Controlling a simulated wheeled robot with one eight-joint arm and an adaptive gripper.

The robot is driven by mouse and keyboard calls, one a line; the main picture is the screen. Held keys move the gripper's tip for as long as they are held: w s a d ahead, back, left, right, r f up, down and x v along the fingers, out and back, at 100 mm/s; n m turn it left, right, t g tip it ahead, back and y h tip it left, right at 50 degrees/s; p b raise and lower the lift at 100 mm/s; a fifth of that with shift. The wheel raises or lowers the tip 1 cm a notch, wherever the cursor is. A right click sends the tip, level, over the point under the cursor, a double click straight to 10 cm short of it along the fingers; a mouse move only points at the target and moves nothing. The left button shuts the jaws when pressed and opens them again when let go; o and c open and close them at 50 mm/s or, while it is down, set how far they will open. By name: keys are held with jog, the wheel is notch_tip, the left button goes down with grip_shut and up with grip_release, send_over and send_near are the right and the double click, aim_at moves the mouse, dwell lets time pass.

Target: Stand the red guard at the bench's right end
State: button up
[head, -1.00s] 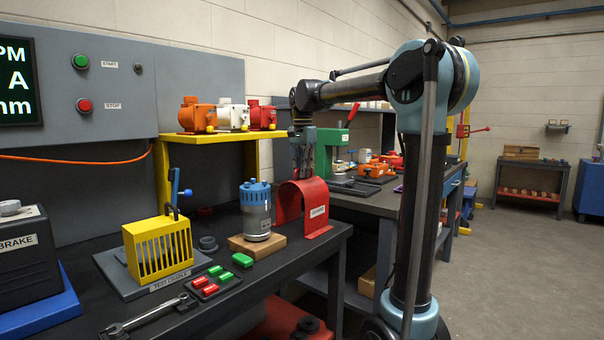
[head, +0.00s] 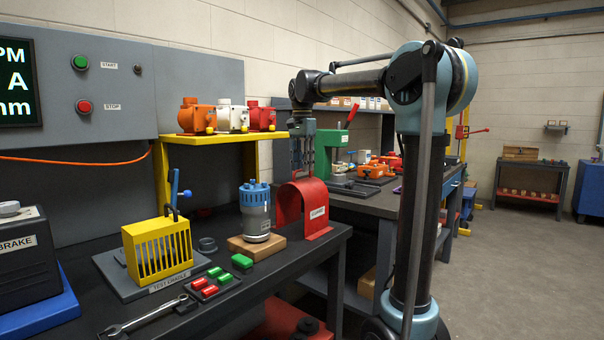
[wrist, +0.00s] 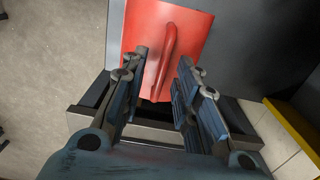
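The red guard (head: 290,205), an arched sheet with a white label, stands upright at the right end of the dark bench (head: 215,315). It is just right of the blue-topped motor. My gripper (head: 302,168) is above the guard's top. In the wrist view the guard (wrist: 190,30) shows from above with its red handle (wrist: 168,52) beyond and between my fingertips. My gripper (wrist: 163,62) is open there, its fingers spread with nothing held. The head view does not show the handle clearly.
The blue-topped motor (head: 256,215) stands on a wooden block left of the guard. A yellow cage (head: 158,250) on the test cradle is further left. A yellow shelf (head: 215,138) with several motors is behind. A second bench (head: 385,205) lies to the right.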

notch_tip(320, 180, up, 9)
dwell(0.3)
jog(key=s+d+f+n+t, duration=0.1)
jog(key=s+d+f+n, duration=0.3)
jog(key=s+d+f, duration=1.25)
jog(key=s+d+f+n, duration=0.1)
jog(key=s+f, duration=0.4)
jog(key=f, duration=0.4)
jog(key=s+d+f+n+t, duration=0.1)
jog(key=s+d+f, duration=0.1)
jog(key=s+f, duration=0.3)
jog(key=s+d+f+n, duration=0.1)
jog(key=s+f, duration=0.4)
jog(key=f, duration=0.7)
jog(key=shift+s+d+f+n, duration=0.2)
jog(key=shift+d+f+n, duration=0.15)
jog(key=shift+d+n, duration=0.1)
jog(key=shift+w+f, duration=0.2)
jog(key=shift+w, duration=0.25)
